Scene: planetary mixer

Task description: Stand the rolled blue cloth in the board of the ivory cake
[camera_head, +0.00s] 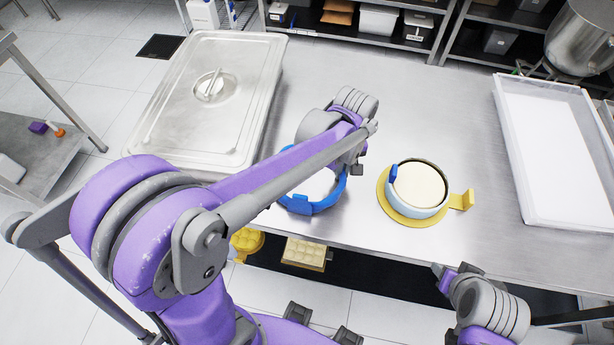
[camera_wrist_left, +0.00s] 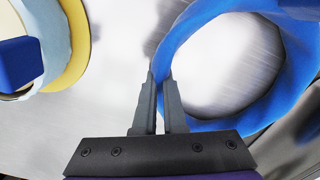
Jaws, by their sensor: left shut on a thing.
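The rolled blue cloth (camera_head: 325,206) is a ring with an open middle, at the front of the steel table, partly hidden by my left arm in the head view. My left gripper (camera_head: 357,168) is over its right side. In the left wrist view, the gripper (camera_wrist_left: 160,78) is shut on the wall of the blue cloth (camera_wrist_left: 188,40). Whether the cloth touches the table is unclear. The ivory cake (camera_head: 418,186) stands to the right, inside a pale blue collar on a yellow board (camera_head: 400,213). My right gripper (camera_head: 454,271) is low at the right, its fingers unclear.
The steel table (camera_head: 400,110) is clear behind the cake. A lidded steel pan (camera_head: 205,110) fills its left end. A white tray (camera_head: 560,150) and a mixer bowl (camera_head: 582,38) are at the right. A yellow tab (camera_head: 462,200) sticks out from the cake board.

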